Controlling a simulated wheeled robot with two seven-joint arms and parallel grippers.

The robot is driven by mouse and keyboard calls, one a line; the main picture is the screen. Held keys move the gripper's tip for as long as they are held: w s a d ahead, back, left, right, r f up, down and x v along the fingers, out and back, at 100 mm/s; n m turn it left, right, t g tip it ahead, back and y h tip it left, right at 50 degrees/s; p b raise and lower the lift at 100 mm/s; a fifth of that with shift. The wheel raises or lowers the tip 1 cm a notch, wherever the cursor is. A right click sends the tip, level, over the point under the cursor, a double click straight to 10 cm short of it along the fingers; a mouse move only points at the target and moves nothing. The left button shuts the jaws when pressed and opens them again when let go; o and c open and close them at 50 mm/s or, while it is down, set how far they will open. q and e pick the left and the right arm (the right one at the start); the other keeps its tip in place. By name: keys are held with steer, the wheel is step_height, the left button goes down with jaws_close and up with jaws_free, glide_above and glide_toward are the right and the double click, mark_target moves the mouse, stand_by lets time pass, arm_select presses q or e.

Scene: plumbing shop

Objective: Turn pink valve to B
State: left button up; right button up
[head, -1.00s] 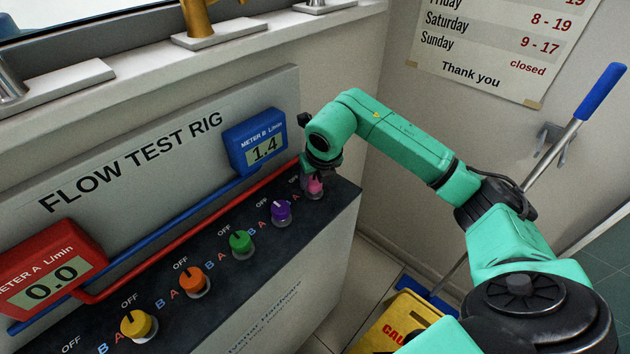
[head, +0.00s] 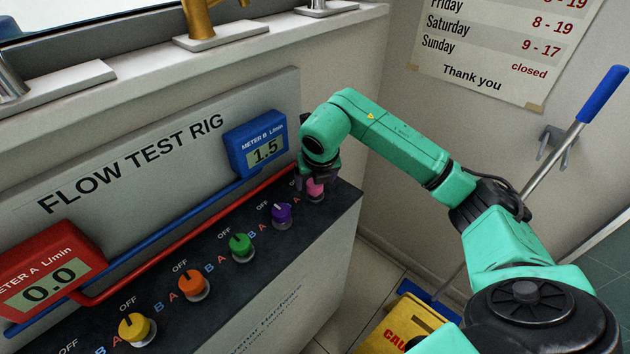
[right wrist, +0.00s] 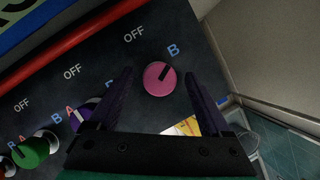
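The pink valve (head: 315,188) is the last knob at the right end of the rig's dark top. In the right wrist view the pink valve (right wrist: 157,79) has its dark pointer mark aimed up and right, toward the blue B. My right gripper (right wrist: 158,74) is open, with a finger on each side of the pink valve and a visible gap on both sides. In the head view my right gripper (head: 316,178) is over the pink valve and partly hides it. Meter B (head: 264,151) reads 1.5; meter A (head: 50,280) reads 0.0. My left gripper is out of view.
Purple (head: 281,214), green (head: 241,246), orange (head: 192,283) and yellow (head: 135,327) valves line the rig top to the left. A blue pipe and a red pipe (head: 185,248) run behind them. A yellow caution bucket (head: 405,325) stands on the floor at right.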

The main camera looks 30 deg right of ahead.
steer(key=v, duration=1.4)
steer(key=shift+r, duration=0.25)
steer(key=shift+s, duration=0.1)
